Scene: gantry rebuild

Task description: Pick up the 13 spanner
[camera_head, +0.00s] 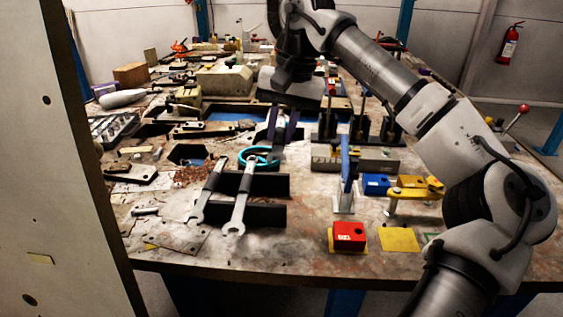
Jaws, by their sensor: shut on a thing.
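My gripper (282,137) points down over the middle of the bench, its dark fingers closed on a narrow grey metal piece (277,153) that looks like a spanner. Its size marking cannot be read, and the fingers hide part of it. Two other spanners lie on black holders to the left and nearer: a larger one (240,206) with its open end towards the front, and another (205,193) left of it. I cannot tell whether the held piece is clear of the holder below.
A cyan ring (245,153) lies just left of my gripper. Black holders (265,215) stand in front. A blue upright clamp (346,165), red block (347,235) and yellow parts (398,239) are at the right. Clutter fills the back; the bench's front strip is mostly clear.

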